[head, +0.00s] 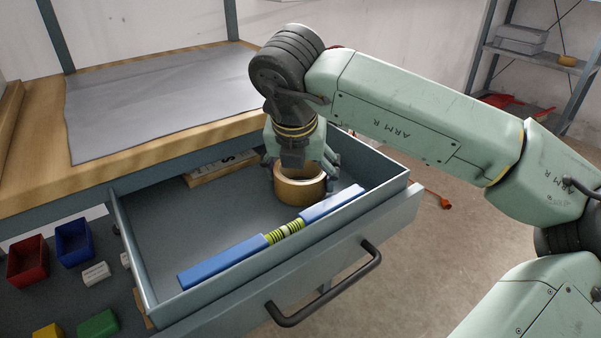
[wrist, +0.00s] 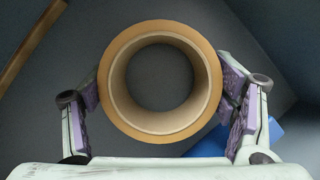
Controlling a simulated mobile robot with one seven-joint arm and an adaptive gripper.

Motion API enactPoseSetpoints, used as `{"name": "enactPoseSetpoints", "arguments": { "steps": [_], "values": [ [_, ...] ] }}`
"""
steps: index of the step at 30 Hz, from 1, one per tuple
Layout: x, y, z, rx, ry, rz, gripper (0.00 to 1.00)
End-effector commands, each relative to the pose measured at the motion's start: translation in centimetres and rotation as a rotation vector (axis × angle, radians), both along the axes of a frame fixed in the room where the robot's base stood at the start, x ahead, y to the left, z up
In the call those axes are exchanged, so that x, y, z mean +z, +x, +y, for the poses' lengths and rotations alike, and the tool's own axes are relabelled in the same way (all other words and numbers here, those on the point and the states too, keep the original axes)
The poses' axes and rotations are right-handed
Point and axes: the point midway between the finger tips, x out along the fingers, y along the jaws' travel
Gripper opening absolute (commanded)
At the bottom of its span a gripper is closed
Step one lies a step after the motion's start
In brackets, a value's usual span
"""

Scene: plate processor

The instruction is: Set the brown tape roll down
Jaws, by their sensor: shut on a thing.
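The brown tape roll (head: 297,187) is inside the open drawer (head: 155,262), near its right end. It lies flat, with its hole facing up. My gripper (head: 300,172) reaches down from above and is shut on the roll. In the wrist view, the roll (wrist: 112,82) sits between the purple-padded fingers (wrist: 160,102), one on each side of its outer edge. I cannot tell whether the roll's underside touches the drawer floor.
A blue bar with a yellow-green middle (head: 225,262) lies along the drawer's front. A wooden piece (head: 222,170) lies at the back. The drawer floor to the left is clear. A grey mat (head: 160,95) covers the bench.

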Motion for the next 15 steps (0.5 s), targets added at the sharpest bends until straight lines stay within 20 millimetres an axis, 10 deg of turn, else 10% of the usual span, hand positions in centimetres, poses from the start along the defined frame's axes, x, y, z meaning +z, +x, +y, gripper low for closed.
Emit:
{"name": "enactPoseSetpoints", "arguments": {
  "steps": [4, 5, 15],
  "values": [
    [-0.5, 0.0, 0.0, 0.0, 0.0, 0.0, 0.41],
    [-0.47, 0.0, 0.0, 0.0, 0.0, 0.0, 0.78],
    [-0.35, -0.01, 0.0, 0.0, 0.0, 0.001, 0.98]
  ]
}}
